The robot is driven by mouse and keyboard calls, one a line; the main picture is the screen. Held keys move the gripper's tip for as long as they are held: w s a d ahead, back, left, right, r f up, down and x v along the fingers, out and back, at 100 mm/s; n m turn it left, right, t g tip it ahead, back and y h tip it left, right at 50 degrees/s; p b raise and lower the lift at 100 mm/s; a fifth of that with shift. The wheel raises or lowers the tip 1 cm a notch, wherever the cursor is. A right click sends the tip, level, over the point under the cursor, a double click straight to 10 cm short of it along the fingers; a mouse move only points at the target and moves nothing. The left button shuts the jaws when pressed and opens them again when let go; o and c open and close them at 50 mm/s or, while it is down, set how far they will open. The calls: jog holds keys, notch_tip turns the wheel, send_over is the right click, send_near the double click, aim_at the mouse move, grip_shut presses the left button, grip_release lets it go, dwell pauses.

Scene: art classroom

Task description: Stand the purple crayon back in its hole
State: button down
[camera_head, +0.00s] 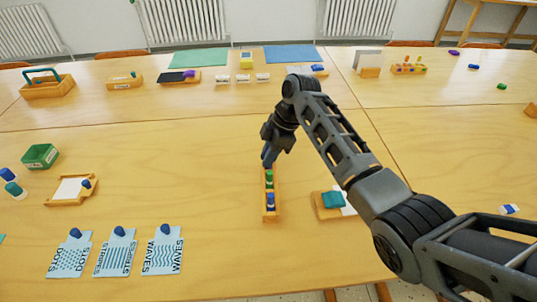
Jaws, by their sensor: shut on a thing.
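A small purple piece (454,52), possibly the purple crayon, lies at the back right. It is just beyond a wooden block (421,68) that carries yellow and purple pieces. At this size I cannot make out its holes. My gripper (269,157) points down over the far end of a narrow wooden rack (276,212) in the middle of the near table. It is shut on a small bluish thing, mostly hidden by the fingers. The rack also holds a green piece (269,179) and a blue piece (270,201).
Three blue cards (118,262) with blue knobs lie at the front left. A green box (40,156) and a wooden tray (60,202) are at the left. A wooden block with a teal piece (332,200) lies right of the rack, below my arm.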

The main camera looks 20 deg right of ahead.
jog(key=c, duration=1)
grip_release()
jog(key=shift+o, duration=1.1)
jog(key=shift+r, duration=0.15)
jog(key=shift+r+p, duration=2.6)
jog(key=shift+r, duration=0.3)
